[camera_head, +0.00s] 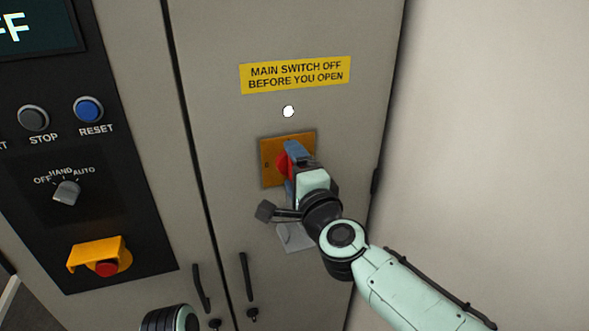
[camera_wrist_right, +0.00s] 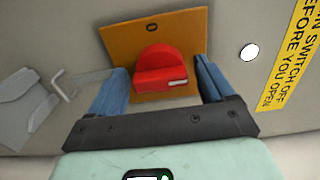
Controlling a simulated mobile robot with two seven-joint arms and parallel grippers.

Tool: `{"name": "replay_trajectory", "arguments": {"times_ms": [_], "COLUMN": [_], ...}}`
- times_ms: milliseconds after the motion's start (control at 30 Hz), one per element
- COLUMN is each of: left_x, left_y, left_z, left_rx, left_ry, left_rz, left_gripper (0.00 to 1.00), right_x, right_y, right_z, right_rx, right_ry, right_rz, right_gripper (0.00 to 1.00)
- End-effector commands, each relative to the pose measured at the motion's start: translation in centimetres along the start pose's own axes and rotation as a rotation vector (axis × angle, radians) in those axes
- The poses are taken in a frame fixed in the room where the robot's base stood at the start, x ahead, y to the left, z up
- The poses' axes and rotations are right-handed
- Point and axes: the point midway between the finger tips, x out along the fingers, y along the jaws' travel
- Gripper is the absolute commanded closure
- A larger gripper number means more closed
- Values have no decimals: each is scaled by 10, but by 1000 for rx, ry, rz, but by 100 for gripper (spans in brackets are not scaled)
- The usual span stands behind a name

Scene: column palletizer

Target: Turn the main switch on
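The main switch is a red knob (camera_head: 282,164) on a yellow-orange square plate (camera_head: 270,148) on the grey cabinet door. In the right wrist view the red knob (camera_wrist_right: 160,68) has a white mark near its right end. A small mark sits at the top of the plate (camera_wrist_right: 190,28) there. My right gripper (camera_wrist_right: 160,82) is open, its blue fingers at either side of the knob with visible gaps. In the head view my right gripper (camera_head: 294,158) covers the knob's right part.
A yellow warning label (camera_head: 296,75) and a white round spot (camera_head: 288,111) are above the switch. A grey plate (camera_head: 296,238) lies below it, partly behind my arm. Left is a black panel with a blue reset button (camera_head: 88,109), selector (camera_head: 67,192) and red emergency button (camera_head: 107,268).

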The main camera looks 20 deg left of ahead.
Motion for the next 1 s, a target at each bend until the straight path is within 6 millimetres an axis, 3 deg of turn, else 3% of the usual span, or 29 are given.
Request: {"name": "replay_trajectory", "arguments": {"times_ms": [300,433,800,1000], "left_x": [0,4,19,21], "left_y": [0,-2,-7,-8], "left_z": [0,0,1,1], "left_rx": [0,0,-2,-3], "left_ry": [0,-1,-7,-7], "left_rz": [0,0,-2,-2], "left_gripper": [39,39,39,39], "right_x": [-1,-11,-89,-121], "right_y": [0,0,0,0], "right_z": [0,0,-1,0], "right_rx": [-1,-1,-2,-1], "right_ry": [0,0,3,1], "right_rz": [0,-2,-2,-2], "right_gripper": [14,14,14,14]}}
